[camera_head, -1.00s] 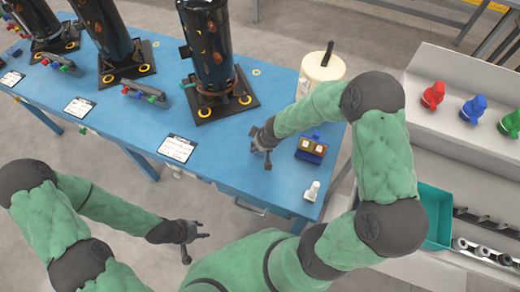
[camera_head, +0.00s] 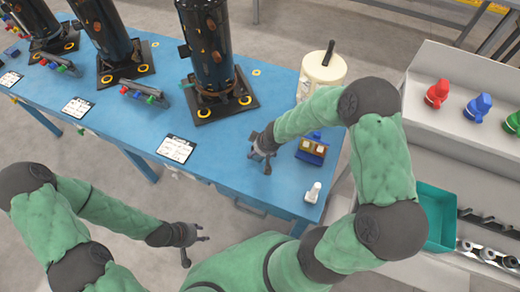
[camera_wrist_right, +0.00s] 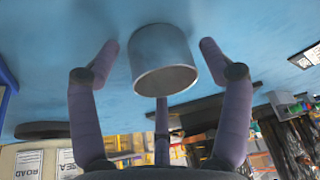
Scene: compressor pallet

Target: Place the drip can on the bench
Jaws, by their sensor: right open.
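The drip can (camera_wrist_right: 164,62) is a short grey metal cylinder in the right wrist view. It appears to rest on the blue bench (camera_head: 222,150), between the spread fingers of my right gripper (camera_head: 262,160). Gaps show between the can and the fingers on both sides. In the head view my right gripper is low over the bench near its front edge, and I cannot make out the can there. My left gripper (camera_head: 195,248) is open and empty, in front of the bench.
A dark cylinder (camera_head: 207,50) on a black base stands behind my right gripper. A cream canister (camera_head: 322,70), a small block with blue parts (camera_head: 312,149) and a white bottle (camera_head: 313,191) stand to its right. A label card (camera_head: 176,149) lies left.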

